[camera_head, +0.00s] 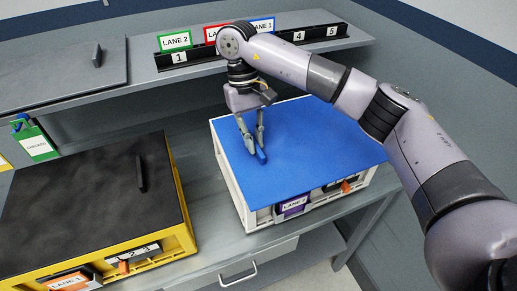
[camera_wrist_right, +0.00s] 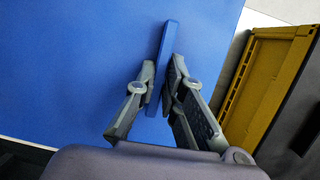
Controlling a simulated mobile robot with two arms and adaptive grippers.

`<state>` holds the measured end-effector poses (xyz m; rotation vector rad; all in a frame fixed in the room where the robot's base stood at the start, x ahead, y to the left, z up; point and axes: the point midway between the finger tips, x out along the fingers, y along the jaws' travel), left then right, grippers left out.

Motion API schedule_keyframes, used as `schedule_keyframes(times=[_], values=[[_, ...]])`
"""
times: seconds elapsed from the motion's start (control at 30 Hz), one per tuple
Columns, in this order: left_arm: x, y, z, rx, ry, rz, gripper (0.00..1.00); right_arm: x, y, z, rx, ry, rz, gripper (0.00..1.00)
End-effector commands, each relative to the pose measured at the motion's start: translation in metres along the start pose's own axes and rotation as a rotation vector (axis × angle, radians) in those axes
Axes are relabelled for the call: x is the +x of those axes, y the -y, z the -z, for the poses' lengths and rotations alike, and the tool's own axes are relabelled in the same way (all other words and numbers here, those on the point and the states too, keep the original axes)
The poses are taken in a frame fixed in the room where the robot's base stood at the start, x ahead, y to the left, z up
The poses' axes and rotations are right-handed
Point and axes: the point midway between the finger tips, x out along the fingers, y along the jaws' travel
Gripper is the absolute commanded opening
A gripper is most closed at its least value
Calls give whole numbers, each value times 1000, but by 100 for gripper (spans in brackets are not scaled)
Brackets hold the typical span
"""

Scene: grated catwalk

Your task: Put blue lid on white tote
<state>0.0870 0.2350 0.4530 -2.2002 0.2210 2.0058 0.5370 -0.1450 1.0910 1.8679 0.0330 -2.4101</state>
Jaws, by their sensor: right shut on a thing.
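The blue lid (camera_head: 310,142) lies over the top of the white tote (camera_head: 233,193) on the workbench, at the centre right of the head view. The lid also fills much of the right wrist view (camera_wrist_right: 60,70). My right gripper (camera_head: 255,150) is above the left part of the lid, shut on the lid's upright blue handle (camera_wrist_right: 161,65). The wrist view shows the handle between the two fingers (camera_wrist_right: 160,85). The tote's front wall shows below the lid's front edge. I cannot tell whether the lid is fully seated. My left gripper is not in view.
A yellow tote (camera_head: 182,205) with a black lid (camera_head: 85,200) stands to the left on the same workbench (camera_head: 215,265). A shelf behind holds a rack of numbered lane signs (camera_head: 175,57) and a dark grey lid (camera_head: 60,75).

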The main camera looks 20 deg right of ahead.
Motion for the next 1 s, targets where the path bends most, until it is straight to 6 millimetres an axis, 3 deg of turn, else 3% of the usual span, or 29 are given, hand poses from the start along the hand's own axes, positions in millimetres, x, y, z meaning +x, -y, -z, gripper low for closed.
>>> schedule_keyframes(times=[0.4,1.0], values=[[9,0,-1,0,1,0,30,-10,0,34,1,0,-1,0],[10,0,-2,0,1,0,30,-11,0,40,0,-1,-1,0]])
